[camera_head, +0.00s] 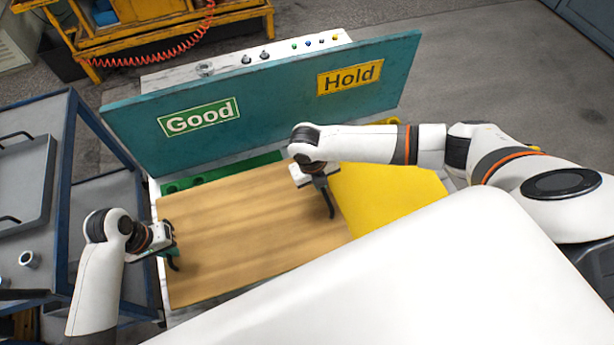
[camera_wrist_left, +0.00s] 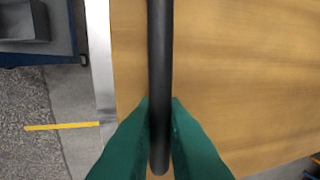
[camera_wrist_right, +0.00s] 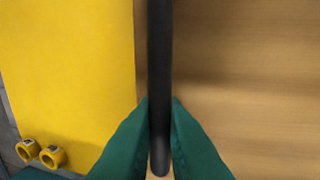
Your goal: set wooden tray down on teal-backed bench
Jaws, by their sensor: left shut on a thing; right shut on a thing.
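The wooden tray (camera_head: 250,235) is a flat light-brown board with a black handle at each side. It lies level over the left part of the teal-backed bench (camera_head: 270,105); I cannot tell whether it touches the surface. My left gripper (camera_head: 172,248) is shut on the left handle (camera_wrist_left: 159,60), between green fingers in the left wrist view. My right gripper (camera_head: 322,184) is shut on the right handle (camera_wrist_right: 159,60). The tray hides most of the green area (camera_head: 215,172) beneath the "Good" sign (camera_head: 199,117).
A yellow area (camera_head: 385,195) lies right of the tray, below the "Hold" sign (camera_head: 349,77). Two yellow rings (camera_wrist_right: 52,156) show in the right wrist view. A blue-framed cart (camera_head: 70,150) with a grey tray (camera_head: 22,185) stands close at left. The teal panel rises behind.

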